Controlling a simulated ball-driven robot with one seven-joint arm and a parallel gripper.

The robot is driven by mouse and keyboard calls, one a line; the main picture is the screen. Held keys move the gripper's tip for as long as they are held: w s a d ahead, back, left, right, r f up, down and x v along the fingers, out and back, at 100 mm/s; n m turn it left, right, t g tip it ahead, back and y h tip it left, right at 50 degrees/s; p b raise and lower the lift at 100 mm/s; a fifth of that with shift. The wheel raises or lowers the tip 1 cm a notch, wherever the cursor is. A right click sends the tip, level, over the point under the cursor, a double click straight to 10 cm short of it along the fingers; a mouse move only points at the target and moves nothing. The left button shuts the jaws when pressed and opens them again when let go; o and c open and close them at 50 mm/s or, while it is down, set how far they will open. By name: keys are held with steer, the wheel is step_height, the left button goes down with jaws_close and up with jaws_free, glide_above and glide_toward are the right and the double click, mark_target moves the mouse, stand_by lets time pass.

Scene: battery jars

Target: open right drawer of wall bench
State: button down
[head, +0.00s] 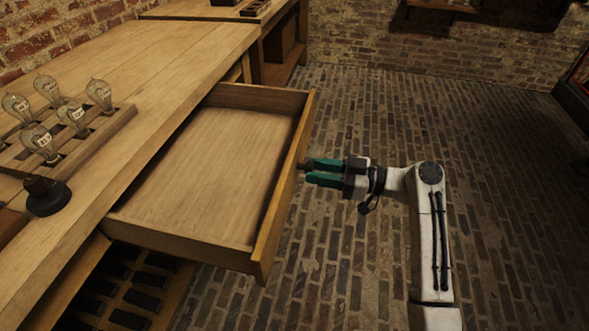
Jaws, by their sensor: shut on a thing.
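The drawer (195,234) of the wooden wall bench (172,58) is pulled far out and looks empty, with its bare wooden floor showing. Its front panel (287,185) faces right, toward my arm. My gripper (305,171) is at the outer face of this front panel, around the middle of its length. Its green fingers are shut on the drawer's handle, which is mostly hidden by the fingertips and the panel.
A wooden rack (85,145) with several glass bulbs stands on the bench top. A dark round object (46,198) sits near the bench edge. Below the drawer is a slatted shelf (125,292). The brick floor (500,180) on the right is clear.

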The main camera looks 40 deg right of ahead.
steer(key=shift+v, duration=0.9)
steer(key=c, duration=0.8)
jaws_free()
steer(key=shift+o, duration=0.2)
steer(key=v, duration=1)
steer(key=shift+s+d+p, duration=0.25)
steer(key=shift+s+p, duration=0.05)
steer(key=shift+p, duration=0.1)
